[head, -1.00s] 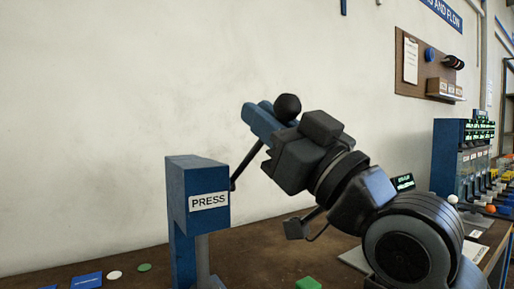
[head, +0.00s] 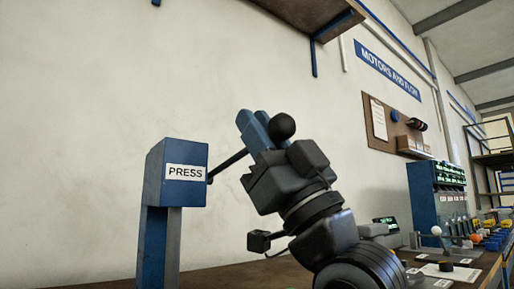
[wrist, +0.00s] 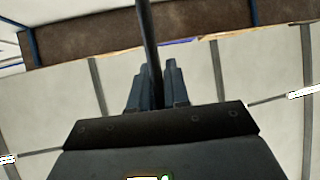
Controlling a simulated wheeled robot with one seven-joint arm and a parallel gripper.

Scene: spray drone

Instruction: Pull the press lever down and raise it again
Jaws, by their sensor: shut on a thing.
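The blue press (head: 176,182) stands on the bench in the left half of the head view, with a white PRESS label on its head. Its dark lever (head: 228,163) slants up to the right from the side of the head and ends in a black ball knob (head: 281,127). My gripper (head: 254,128) is shut on the lever close below the knob, its blue fingers pointing up and left. In the wrist view the lever (wrist: 149,35) runs up from between the fingers (wrist: 151,85). The knob is not visible there.
A blue cabinet (head: 437,195) with lit displays stands at the right on the bench. A shelf (head: 310,15) hangs on the wall above. A notice board (head: 395,125) is on the wall at the right. The space between press and my arm is clear.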

